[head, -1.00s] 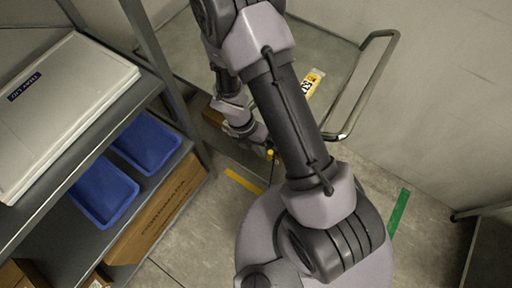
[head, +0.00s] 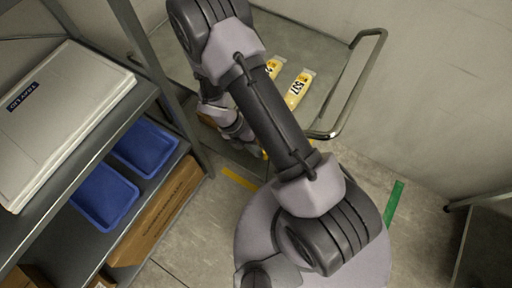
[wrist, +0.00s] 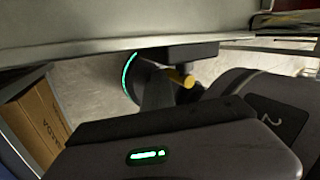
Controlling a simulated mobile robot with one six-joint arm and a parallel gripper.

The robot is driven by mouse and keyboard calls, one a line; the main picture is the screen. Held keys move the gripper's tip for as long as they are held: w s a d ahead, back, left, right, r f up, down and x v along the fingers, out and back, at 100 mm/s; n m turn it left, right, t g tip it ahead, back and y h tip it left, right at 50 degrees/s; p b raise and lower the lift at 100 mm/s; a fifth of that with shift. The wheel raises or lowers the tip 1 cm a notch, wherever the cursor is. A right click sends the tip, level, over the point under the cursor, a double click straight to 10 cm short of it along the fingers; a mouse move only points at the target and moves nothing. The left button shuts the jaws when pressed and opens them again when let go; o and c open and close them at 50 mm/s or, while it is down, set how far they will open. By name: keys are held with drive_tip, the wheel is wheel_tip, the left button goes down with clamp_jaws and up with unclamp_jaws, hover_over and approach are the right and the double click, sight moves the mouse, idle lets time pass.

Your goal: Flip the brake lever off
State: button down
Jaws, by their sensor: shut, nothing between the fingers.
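The brake lever (wrist: 182,78) shows in the wrist view as a short yellow-tipped handle below a black block under a grey edge. In the head view a small yellow bit of it (head: 265,154) shows just past my gripper. My gripper (head: 247,138) is at the near left edge of the cart deck, partly hidden by my arm. In the wrist view its dark fingers (wrist: 157,90) are shut and empty, close to the left of the lever. I cannot tell whether they touch it.
The cart (head: 322,88) has a bent metal handle and carries yellow labelled packs (head: 298,90). A shelf rack (head: 125,120) with blue bins (head: 105,197) and a cardboard box (head: 160,212) stands at left. Bare floor with a yellow stripe (head: 240,179) lies between.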

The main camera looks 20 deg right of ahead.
drive_tip(key=g, duration=0.1)
drive_tip(key=g+h, duration=0.1)
drive_tip(key=f+h+p, duration=0.1)
drive_tip(key=shift+s+d+g, duration=0.15)
drive_tip(key=shift+s+g, duration=0.1)
drive_tip(key=shift+g, duration=0.15)
drive_tip(key=shift+s+d+f, duration=0.15)
drive_tip(key=shift+f, duration=0.1)
idle(0.5)
drive_tip(key=p+v, duration=0.2)
drive_tip(key=v, duration=0.5)
drive_tip(key=shift+r, duration=0.2)
